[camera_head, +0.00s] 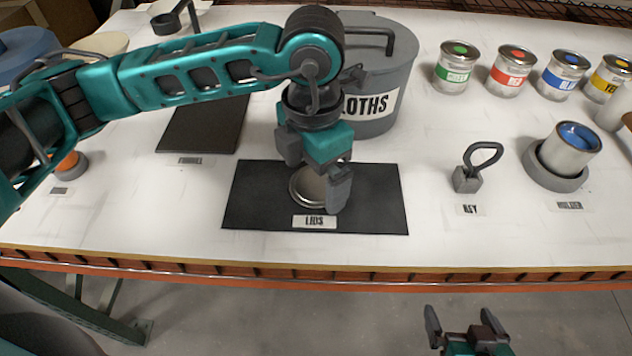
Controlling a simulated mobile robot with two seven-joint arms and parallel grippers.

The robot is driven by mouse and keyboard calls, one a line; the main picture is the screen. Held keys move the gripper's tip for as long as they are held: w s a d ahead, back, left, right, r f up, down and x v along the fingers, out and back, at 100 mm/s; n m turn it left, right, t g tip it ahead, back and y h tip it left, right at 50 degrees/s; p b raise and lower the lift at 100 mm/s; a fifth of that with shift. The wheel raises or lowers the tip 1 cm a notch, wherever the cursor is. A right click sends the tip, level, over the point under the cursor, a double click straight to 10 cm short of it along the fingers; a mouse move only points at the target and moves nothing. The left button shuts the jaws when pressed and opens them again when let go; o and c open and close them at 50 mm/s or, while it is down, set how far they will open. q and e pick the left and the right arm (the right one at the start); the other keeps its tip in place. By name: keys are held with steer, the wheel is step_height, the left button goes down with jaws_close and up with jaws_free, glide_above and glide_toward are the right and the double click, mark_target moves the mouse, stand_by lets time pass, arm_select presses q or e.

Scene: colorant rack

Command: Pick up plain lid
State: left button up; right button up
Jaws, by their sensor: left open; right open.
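The plain lid (307,187) is a round silver-grey disc lying on the black mat (375,198) marked LIDS. My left gripper (318,188) is open directly over the lid, its fingers pointing down on either side of it. The fingers hide part of the lid, and I cannot tell whether they touch it. My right gripper (463,325) is open and empty, low in front of the table's front edge.
A grey CLOTHS bin (385,80) stands just behind the mat. A key (467,178) and a holder (556,180) with an open blue can (572,148) are to the right. Several colour cans line the back right. A dark FUNNEL mat (205,125) lies left.

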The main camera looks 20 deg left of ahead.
arm_select(q)
steer(key=shift+f, duration=0.2)
steer(key=c, duration=0.9)
steer(key=shift+o, duration=0.2)
steer(key=shift+r, duration=0.1)
